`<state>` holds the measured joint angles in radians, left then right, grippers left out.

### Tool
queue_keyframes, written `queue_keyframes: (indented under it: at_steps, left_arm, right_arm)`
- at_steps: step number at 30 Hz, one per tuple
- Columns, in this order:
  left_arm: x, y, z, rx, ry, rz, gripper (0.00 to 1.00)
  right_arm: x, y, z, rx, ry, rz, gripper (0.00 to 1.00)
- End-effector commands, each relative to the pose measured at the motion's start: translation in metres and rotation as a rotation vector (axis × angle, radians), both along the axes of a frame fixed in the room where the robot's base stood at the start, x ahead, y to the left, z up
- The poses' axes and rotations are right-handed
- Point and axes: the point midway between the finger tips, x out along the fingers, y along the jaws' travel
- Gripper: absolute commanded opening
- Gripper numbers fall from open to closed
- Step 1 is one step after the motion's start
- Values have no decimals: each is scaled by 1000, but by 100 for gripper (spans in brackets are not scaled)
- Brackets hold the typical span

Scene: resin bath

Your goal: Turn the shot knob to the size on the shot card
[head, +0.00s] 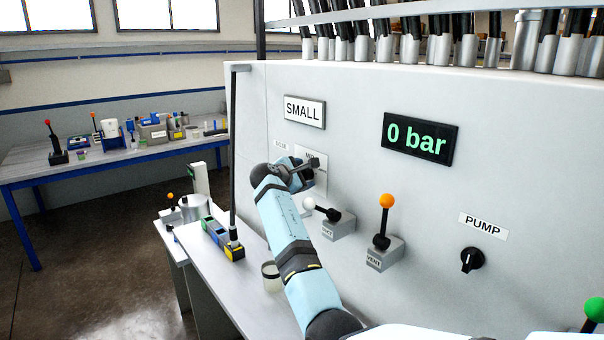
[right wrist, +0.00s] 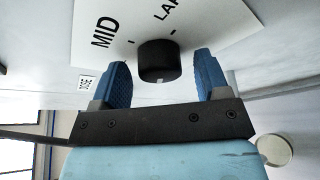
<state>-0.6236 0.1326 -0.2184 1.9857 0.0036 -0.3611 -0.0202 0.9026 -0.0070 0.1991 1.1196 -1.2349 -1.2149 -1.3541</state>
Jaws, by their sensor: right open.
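The shot card (head: 304,111) on the grey panel reads SMALL. The black shot knob (right wrist: 158,60) sits on a white plate (right wrist: 200,18) with the label MID and a partly cut-off label beginning LAR. The plate also shows in the head view (head: 320,182), where the arm and gripper hide the knob. My right gripper (head: 311,165) is at the plate. In the right wrist view its blue fingers (right wrist: 161,77) are open, one on each side of the knob, with gaps visible. A small pale mark shows on the knob's face; its setting is unclear. My left gripper is not in view.
Right of the knob plate are a white-tipped lever (head: 326,210), an orange-tipped vent lever (head: 383,225) and the pump knob (head: 472,260). The display (head: 419,138) reads 0 bar. A thin black upright rod (head: 234,150) stands left of my arm. A cluttered bench (head: 60,172) is farther left.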

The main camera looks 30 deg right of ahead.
Motion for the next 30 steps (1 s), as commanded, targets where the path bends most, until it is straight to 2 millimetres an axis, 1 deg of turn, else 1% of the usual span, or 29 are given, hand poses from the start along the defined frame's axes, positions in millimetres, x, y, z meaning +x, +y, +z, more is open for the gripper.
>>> queue_keyframes:
  at_steps: [8,9,11,12,15,23,30]
  left_arm:
    - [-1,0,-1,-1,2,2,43]
    - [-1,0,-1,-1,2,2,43]
    - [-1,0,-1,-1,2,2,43]
    - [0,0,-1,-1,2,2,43]
    - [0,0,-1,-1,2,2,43]
    - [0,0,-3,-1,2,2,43]
    - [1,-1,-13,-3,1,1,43]
  right_arm:
    - [1,-2,-1,0,-1,0,69]
    - [1,-2,-1,0,-1,0,64]
    - [1,-2,-1,0,0,0,50]
    - [1,-2,-1,0,0,0,41]
    - [1,-2,-1,1,0,-1,19]
    - [0,-2,-2,2,-19,0,19]
    - [0,-2,-4,9,-130,0,20]
